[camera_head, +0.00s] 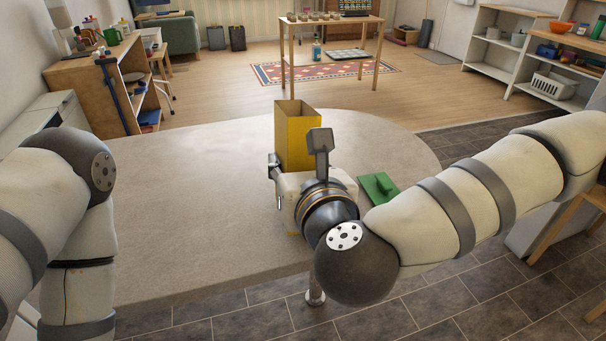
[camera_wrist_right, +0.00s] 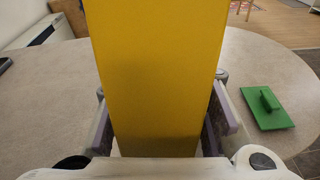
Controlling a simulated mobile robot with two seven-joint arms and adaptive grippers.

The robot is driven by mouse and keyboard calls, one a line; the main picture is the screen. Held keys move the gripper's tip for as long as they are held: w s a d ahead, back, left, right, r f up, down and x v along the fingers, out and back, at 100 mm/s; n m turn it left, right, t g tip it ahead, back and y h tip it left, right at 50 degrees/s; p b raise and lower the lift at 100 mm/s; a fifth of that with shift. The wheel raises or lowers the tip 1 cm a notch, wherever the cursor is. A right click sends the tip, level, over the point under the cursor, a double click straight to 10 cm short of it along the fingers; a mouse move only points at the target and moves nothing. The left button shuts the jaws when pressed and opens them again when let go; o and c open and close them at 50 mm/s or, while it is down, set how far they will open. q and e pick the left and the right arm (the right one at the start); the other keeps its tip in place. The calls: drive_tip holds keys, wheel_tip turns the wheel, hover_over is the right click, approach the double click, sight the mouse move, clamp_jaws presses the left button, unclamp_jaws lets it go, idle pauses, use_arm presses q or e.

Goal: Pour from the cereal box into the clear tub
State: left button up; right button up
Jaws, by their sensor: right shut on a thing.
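The cereal box (camera_head: 294,140) is a tall, plain yellow carton with an open top. It stands upright, or nearly so, over the rounded end of the table in the head view. My right gripper (camera_head: 298,162) is shut on it, with one finger at each side. The box's yellow face (camera_wrist_right: 155,75) fills the middle of the right wrist view. The gripper hides the box's lower part in the head view, so I cannot tell whether it touches the table. I cannot make out a clear tub in either view. My left gripper is out of view; only its arm shows.
A flat green piece with a raised grip (camera_head: 378,187) lies on the table right of my right gripper.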

wheel_tip(320, 180, down, 2)
drive_tip(key=shift+w+f+n+t+b, duration=0.15)
drive_tip(key=shift+n+t+b, duration=0.25)
drive_tip(key=shift+t, duration=0.4)
drive_tip(key=shift+t+y, duration=0.3)
drive_tip(key=shift+t, duration=0.2)
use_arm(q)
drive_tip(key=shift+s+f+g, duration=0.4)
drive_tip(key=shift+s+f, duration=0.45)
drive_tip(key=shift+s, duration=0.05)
use_arm(e)
drive_tip(key=shift+r, duration=0.6)
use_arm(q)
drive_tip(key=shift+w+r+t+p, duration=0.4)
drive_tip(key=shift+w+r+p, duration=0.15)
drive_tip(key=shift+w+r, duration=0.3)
use_arm(e)
wheel_tip(320, 180, up, 3)
drive_tip(key=shift+w, duration=0.1)
